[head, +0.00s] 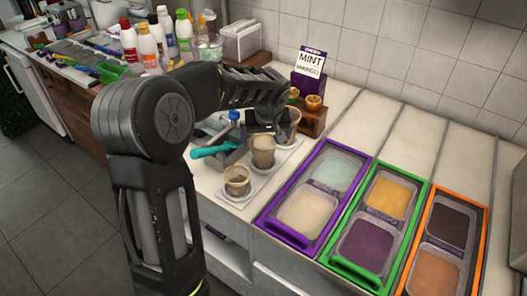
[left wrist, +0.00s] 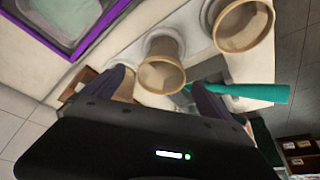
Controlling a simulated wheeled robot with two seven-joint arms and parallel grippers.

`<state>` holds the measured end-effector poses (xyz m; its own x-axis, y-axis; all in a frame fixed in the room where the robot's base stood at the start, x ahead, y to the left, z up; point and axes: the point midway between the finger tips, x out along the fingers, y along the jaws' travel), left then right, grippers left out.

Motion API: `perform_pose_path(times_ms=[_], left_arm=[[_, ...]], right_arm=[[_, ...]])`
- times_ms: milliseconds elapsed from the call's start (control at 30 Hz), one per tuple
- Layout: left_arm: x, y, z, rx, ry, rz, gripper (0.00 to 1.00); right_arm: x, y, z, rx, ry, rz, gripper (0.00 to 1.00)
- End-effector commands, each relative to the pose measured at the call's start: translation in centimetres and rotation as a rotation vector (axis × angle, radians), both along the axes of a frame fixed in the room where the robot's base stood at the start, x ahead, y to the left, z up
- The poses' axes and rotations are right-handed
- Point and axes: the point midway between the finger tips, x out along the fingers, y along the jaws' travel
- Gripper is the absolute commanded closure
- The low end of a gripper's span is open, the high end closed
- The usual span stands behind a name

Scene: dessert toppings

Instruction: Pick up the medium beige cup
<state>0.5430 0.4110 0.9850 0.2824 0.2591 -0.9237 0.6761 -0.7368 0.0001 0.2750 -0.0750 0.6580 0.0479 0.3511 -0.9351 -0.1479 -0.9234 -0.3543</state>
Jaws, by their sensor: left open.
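The medium beige cup (head: 263,152) stands upright in the middle of a row of three cups on a white holder (head: 237,200). My left gripper (head: 262,128) is open just behind and above it. In the left wrist view the medium cup (left wrist: 162,68) appears between the two open fingers (left wrist: 157,82), not gripped. The smaller cup (head: 237,181) stands nearer the counter's front edge and also shows in the left wrist view (left wrist: 244,27). The third cup (head: 291,118) stands behind, partly hidden by the gripper. My right gripper is in neither view.
A teal-handled scoop (head: 214,150) lies left of the cups, close to the gripper. A purple topping tray (head: 285,236), a green one (head: 350,272) and an orange one (head: 481,240) fill the right. A wooden stand (head: 312,122) and mint sign (head: 312,63) are behind. Bottles (head: 148,48) stand at back left.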

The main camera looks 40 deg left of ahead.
Motion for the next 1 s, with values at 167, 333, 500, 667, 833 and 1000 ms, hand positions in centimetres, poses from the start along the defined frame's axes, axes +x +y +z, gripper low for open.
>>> perform_pose_path(times_ms=[167,333,500,667,833,1000], left_arm=[[0.2,0.2,-0.8,0.000,0.003,0.001,0.04],[0.7,0.7,-2.3,0.000,0.003,0.001,0.04],[0.7,0.7,-2.4,0.001,-0.001,0.000,0.04],[0.8,0.8,-2.5,0.000,0.000,0.000,0.04],[1.1,1.4,-3.8,0.000,0.006,0.001,0.04],[1.9,2.2,-6.2,0.000,0.004,0.001,0.04]], right_arm=[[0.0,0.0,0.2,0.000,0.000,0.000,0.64],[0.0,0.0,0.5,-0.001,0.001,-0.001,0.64],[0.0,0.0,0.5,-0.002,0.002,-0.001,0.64],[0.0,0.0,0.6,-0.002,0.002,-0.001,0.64],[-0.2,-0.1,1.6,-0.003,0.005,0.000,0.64],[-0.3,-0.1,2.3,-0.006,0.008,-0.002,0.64]])
